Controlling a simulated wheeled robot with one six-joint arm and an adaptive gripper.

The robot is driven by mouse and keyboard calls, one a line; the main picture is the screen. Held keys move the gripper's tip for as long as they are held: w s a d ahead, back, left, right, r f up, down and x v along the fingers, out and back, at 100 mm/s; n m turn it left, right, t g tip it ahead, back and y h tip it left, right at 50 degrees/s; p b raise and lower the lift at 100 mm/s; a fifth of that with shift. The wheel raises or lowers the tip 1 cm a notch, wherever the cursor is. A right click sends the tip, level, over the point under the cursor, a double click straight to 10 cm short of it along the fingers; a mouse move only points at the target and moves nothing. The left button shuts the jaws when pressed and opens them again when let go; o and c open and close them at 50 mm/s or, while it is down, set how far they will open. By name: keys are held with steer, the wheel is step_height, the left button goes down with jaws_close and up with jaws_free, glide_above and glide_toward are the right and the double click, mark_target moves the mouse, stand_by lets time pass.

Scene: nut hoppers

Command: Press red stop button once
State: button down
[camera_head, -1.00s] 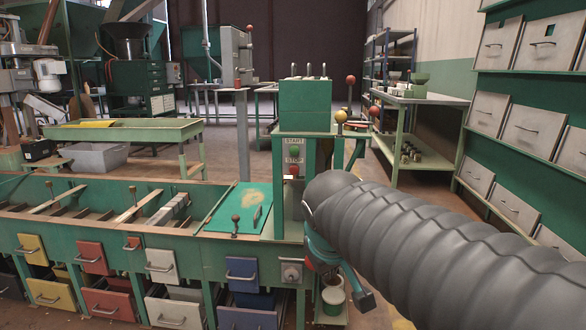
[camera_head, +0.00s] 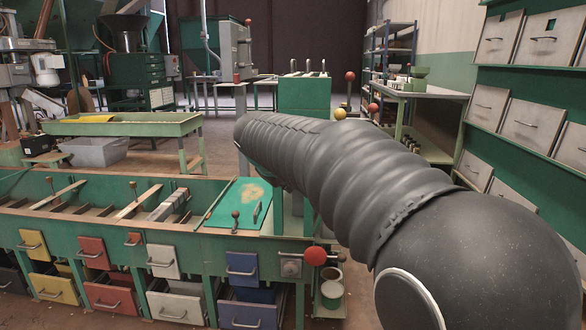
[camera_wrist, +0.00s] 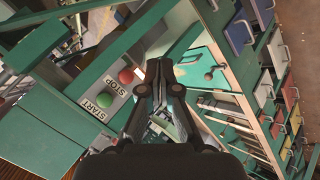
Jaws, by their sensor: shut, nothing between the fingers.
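The red stop button (camera_wrist: 126,75) shows in the wrist view on a light label plate marked STOP. A green button (camera_wrist: 112,89) beside it is marked START. My gripper (camera_wrist: 159,70) is shut and empty. In the wrist picture its fingertips appear to the right of the red button; I cannot tell how far they are from it in depth. In the head view my arm covers both buttons and the gripper, and only the top of the green control post (camera_head: 304,95) shows above the arm.
The green bench (camera_head: 120,233) with hopper compartments and coloured drawers is left of the post. A red ball knob (camera_head: 316,256) and a lever (camera_head: 235,218) are nearby. A shelf rack with bins (camera_head: 520,120) stands at the right. A red-knobbed lever (camera_head: 350,85) rises behind the post.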

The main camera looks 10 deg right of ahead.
steer(key=w+d+p, duration=0.2)
steer(key=w+p, duration=0.2)
steer(key=w, duration=0.4)
steer(key=shift+w+d+p, duration=0.15)
steer(key=shift+d+p, duration=0.15)
steer(key=shift+d, duration=0.1)
stand_by(1.3)
steer(key=shift+w+d+p, duration=0.15)
steer(key=shift+w+p, duration=0.15)
steer(key=shift+w, duration=0.1)
steer(key=shift+w+d+p, duration=0.1)
steer(key=shift+w+p, duration=0.2)
steer(key=shift+w, duration=0.2)
stand_by(0.8)
steer(key=shift+s, duration=0.1)
steer(key=shift+s+a+b, duration=0.25)
steer(key=shift+s+b, duration=0.3)
steer(key=shift+s, duration=0.25)
